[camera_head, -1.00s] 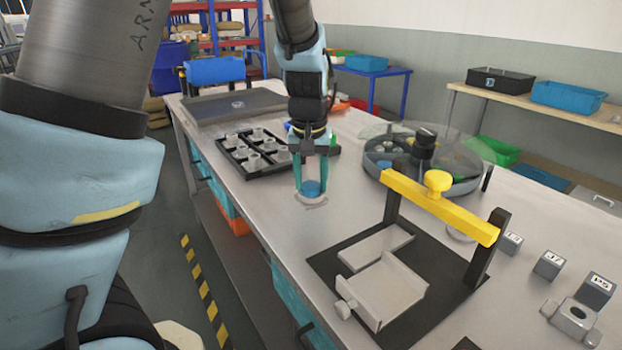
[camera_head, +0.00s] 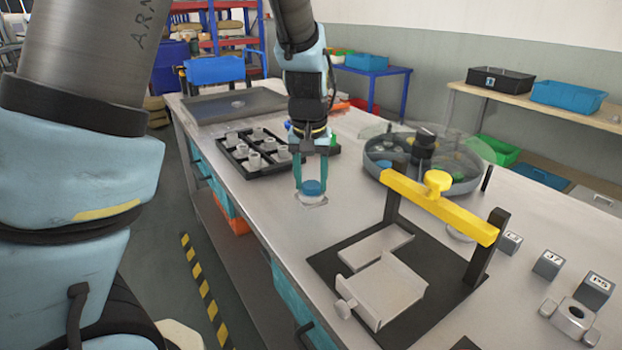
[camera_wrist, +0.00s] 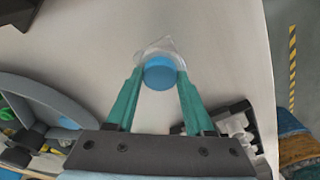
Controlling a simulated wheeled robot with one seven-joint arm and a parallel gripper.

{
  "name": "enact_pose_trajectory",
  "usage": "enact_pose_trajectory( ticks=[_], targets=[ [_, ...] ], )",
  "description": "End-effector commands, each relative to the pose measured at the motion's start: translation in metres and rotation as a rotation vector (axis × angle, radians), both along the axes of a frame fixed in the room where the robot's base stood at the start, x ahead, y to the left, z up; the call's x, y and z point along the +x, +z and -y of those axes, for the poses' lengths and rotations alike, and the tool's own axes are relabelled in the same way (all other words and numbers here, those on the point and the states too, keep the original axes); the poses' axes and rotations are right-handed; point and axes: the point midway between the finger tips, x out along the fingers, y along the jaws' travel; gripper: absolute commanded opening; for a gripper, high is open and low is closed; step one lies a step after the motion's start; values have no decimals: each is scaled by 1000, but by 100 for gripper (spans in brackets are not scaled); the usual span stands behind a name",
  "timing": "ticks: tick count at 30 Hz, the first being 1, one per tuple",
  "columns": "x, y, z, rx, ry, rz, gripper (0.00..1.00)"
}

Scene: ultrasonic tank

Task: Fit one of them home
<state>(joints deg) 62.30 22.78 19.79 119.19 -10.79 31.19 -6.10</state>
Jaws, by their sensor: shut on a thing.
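My gripper (camera_head: 312,184) is shut on a blue-topped piece (camera_head: 314,188) over the table, between the black tray and the yellow-barred fixture. In the wrist view the blue round top (camera_wrist: 160,72) sits between the two teal fingertips (camera_wrist: 158,80). A pale, clear-looking part with a pointed corner (camera_wrist: 158,46) shows beyond the blue top; it also shows below the fingers in the head view (camera_head: 312,201). Whether this part touches the table I cannot tell. A black tray (camera_head: 262,172) with several pale grey, cup-like parts (camera_head: 254,160) stands behind and left of my gripper.
A round grey compartmented tub (camera_head: 455,188) with a clear lid stands right. In front, a yellow-barred fixture (camera_head: 440,206) rises from a black plate with pale grey pieces (camera_head: 383,290). Small labelled blocks (camera_head: 548,264) and a holed grey block (camera_head: 574,318) lie right. Table between is clear.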

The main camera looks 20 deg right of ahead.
Motion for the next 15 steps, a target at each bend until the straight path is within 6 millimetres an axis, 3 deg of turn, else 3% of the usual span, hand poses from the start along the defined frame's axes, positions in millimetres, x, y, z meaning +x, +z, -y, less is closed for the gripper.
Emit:
enact_pose_trajectory(
  ticks=[2, 3, 11, 15],
  targets=[
    [0, -2, -1, 3, 0, -2, 2],
    [-1, -2, -1, 3, 0, -2, 57],
    [0, -1, 0, 2, 0, -1, 87],
    [0, -1, 0, 2, 0, -1, 88]
  ],
)
